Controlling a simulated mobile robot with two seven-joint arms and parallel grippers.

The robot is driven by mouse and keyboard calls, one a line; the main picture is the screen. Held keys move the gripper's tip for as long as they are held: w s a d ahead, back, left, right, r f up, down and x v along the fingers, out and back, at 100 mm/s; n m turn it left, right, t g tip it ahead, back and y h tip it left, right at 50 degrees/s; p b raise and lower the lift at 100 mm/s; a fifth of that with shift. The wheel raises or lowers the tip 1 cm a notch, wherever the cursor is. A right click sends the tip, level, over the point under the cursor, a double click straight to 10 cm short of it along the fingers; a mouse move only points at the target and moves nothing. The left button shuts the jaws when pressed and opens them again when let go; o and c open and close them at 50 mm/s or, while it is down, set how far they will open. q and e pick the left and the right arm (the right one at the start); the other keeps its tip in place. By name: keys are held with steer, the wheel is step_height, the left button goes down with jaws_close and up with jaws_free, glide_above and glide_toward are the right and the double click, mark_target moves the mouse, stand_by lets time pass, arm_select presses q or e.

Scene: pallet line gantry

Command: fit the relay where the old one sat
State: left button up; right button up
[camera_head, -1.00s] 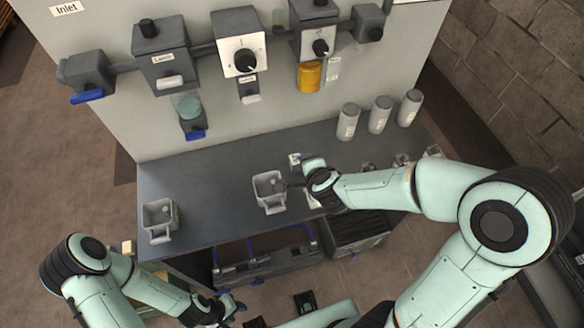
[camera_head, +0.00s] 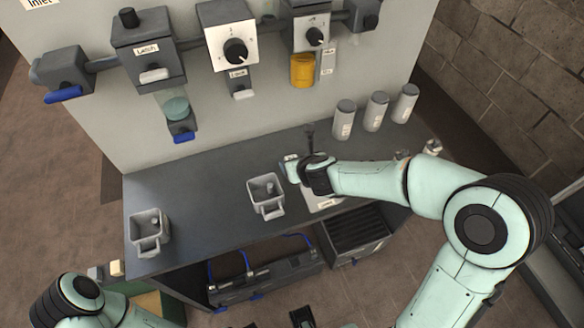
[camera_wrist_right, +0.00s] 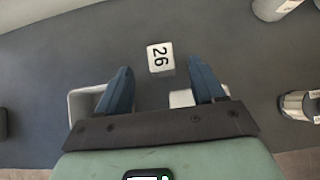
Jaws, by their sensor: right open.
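I cannot tell which thing is the relay. My right gripper (camera_head: 311,150) is over the bench top, beside a grey bin (camera_head: 265,195). In the right wrist view my right gripper (camera_wrist_right: 160,68) is open, its two blue fingers apart with nothing held. A small white block marked 26 (camera_wrist_right: 160,56) lies on the bench just beyond the gap between the fingertips. The upright panel carries a unit labelled Latch (camera_head: 148,50), two white-faced knob units (camera_head: 235,50) (camera_head: 315,38) and a yellow cylinder (camera_head: 303,70).
Another grey bin (camera_head: 148,232) stands at the bench's left end. Several grey canisters stand at the back right, one here (camera_head: 343,120). A metal cylinder (camera_wrist_right: 299,105) is right of the fingers. A dark slatted crate (camera_head: 355,238) is below. The bench between the bins is clear.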

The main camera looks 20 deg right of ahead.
steer(key=shift+w+f, duration=0.5)
steer(key=shift+f, duration=0.05)
steer(key=x, duration=0.2)
steer(key=b+x, duration=0.1)
steer(key=x, duration=0.1)
steer(key=shift+s+d+f, duration=0.1)
steer(key=shift+f, duration=0.25)
steer(key=shift+w+f, duration=0.25)
steer(key=shift+w, duration=0.1)
steer(key=c, duration=1.1)
steer(key=shift+r, duration=0.15)
steer(key=shift+c, duration=0.2)
